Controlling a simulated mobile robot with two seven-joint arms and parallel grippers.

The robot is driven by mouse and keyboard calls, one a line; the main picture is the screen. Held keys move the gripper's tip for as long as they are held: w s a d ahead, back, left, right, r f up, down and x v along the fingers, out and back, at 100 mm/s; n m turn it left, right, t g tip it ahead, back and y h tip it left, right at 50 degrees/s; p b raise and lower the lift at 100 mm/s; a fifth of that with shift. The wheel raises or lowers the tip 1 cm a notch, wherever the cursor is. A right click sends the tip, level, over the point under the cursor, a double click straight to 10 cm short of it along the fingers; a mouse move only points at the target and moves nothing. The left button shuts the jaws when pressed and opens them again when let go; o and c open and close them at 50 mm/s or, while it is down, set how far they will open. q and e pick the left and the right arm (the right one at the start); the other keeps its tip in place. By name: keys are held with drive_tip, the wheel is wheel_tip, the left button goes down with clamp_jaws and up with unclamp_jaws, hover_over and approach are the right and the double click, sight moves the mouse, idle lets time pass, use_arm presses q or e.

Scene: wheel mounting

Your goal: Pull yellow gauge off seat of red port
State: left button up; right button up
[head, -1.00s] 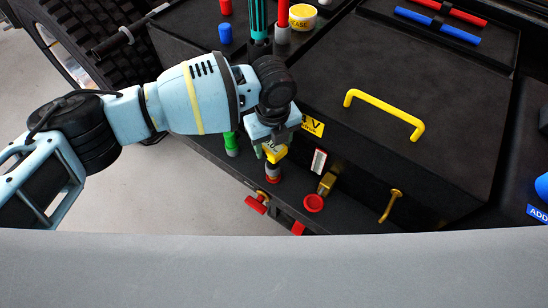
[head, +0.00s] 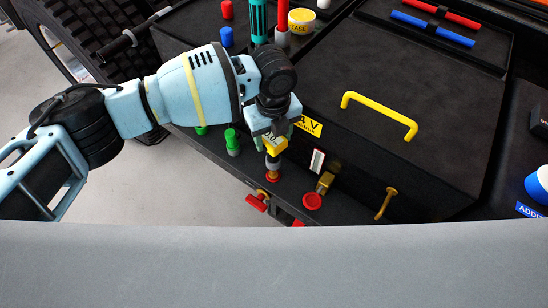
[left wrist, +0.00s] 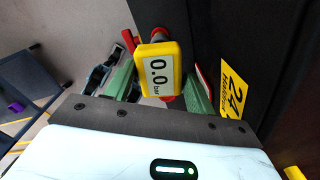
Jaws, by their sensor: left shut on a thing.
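The yellow gauge (head: 275,148) hangs between the fingers of my left gripper (head: 269,138), which is shut on it. In the left wrist view the yellow gauge (left wrist: 174,70) faces the camera with "0.0 bar" on its display, between two green fingers. A grey stem (head: 273,162) shows below the gauge, above the red port (head: 273,178) at the front edge of the black deck. I cannot tell whether the stem's lower end is clear of the seat. My right gripper is not in view.
A second red round cap (head: 312,201) and a brass block (head: 325,182) stand to the right. A green-capped fitting (head: 232,141) stands to the left. A black case with a yellow handle (head: 380,112) rises behind. Red valve handles (head: 257,203) stick out at the front.

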use_arm(q)
drive_tip(key=shift+r, duration=0.65)
drive_tip(key=shift+r+p, duration=0.45)
drive_tip(key=shift+r, duration=0.3)
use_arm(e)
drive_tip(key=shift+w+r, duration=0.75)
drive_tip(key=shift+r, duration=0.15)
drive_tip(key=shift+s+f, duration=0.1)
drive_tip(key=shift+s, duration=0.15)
